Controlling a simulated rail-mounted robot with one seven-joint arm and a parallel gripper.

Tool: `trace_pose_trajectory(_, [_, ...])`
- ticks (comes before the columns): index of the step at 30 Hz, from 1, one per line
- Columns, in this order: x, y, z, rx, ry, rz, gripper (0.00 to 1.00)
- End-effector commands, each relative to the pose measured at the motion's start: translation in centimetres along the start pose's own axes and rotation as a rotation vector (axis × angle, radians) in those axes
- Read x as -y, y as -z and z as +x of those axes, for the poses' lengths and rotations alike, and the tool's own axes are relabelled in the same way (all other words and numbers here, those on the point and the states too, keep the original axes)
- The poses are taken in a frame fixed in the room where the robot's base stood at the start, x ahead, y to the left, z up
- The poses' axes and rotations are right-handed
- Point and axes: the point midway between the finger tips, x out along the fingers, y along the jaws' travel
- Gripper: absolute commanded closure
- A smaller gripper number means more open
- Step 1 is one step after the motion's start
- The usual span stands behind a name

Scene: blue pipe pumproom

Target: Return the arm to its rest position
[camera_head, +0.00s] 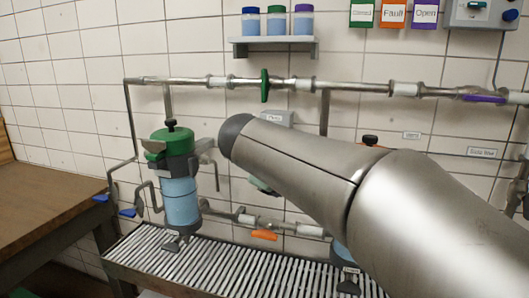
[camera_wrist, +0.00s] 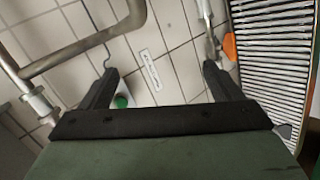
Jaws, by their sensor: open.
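My arm (camera_head: 300,165) reaches from the lower right of the head view toward the middle and covers part of the wall and pipes. My gripper (camera_wrist: 158,74) shows in the wrist view with its two dark fingers wide apart and nothing held between them. Past the fingers lie the tiled wall, a white label (camera_wrist: 150,70) and a small round green thing (camera_wrist: 122,101), which is partly hidden by the gripper.
A green-topped blue canister (camera_head: 180,200) stands over a slatted grate (camera_head: 215,266). A pipe (camera_head: 345,86) with a green valve handle (camera_head: 265,86) crosses the wall. An orange handle (camera_wrist: 230,47) is near the right finger. A wooden bench (camera_head: 45,205) is at left.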

Motion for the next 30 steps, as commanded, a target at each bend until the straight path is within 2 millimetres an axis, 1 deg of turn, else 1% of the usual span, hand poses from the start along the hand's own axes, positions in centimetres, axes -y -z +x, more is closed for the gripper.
trace_pose_trajectory(1, [0.9,-3.3,0.4,0.053,0.086,0.056,0.15])
trace_pose_trajectory(2, [2.2,-5.2,0.7,0.083,0.142,0.092,0.15])
trace_pose_trajectory(3, [3.9,-7.7,0.9,0.125,0.216,0.146,0.15])
trace_pose_trajectory(5, [6.7,-11.4,0.8,0.19,0.324,0.237,0.15])
trace_pose_trajectory(6, [8.7,-13.7,0.4,0.234,0.394,0.3,0.15])
trace_pose_trajectory(8, [11.7,-16.9,-0.5,0.3,0.489,0.401,0.15])
trace_pose_trajectory(9, [13.6,-18.7,-1.3,0.343,0.547,0.469,0.15])
trace_pose_trajectory(12, [17.8,-22.2,-3.3,0.44,0.666,0.625,0.15])
trace_pose_trajectory(15, [20.9,-24.3,-5.0,0.509,0.744,0.745,0.15])
trace_pose_trajectory(18, [22.8,-25.3,-6.0,0.549,0.786,0.817,0.15])
trace_pose_trajectory(19, [23.1,-25.5,-6.2,0.556,0.793,0.828,0.15])
trace_pose_trajectory(22, [23.6,-25.6,-6.3,0.564,0.803,0.844,0.15])
trace_pose_trajectory(30, [23.6,-25.6,-6.2,0.563,0.802,0.84,0.15])
